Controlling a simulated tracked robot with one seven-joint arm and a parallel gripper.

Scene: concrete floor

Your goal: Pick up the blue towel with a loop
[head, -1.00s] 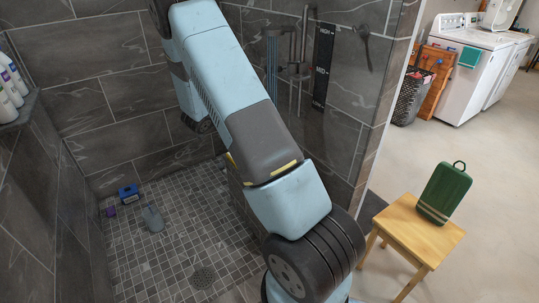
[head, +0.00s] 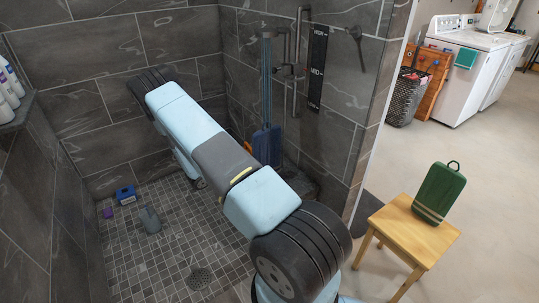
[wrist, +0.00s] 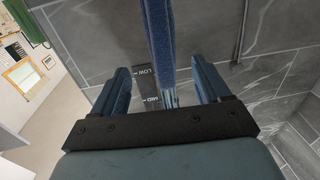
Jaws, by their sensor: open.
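In the wrist view a blue textured strip (wrist: 156,38) runs down between the two fingers of my gripper (wrist: 162,78). The fingers are apart, one on each side of the strip. I cannot tell how deep it lies between them.
Shower pipes and a black LOW/MID/HIGH strip (head: 318,67) are on the wall beside the blue thing. A blue box (head: 126,195) and a grey bottle (head: 151,219) stand on the tiled floor. A wooden stool (head: 408,232) holds a green case (head: 440,190).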

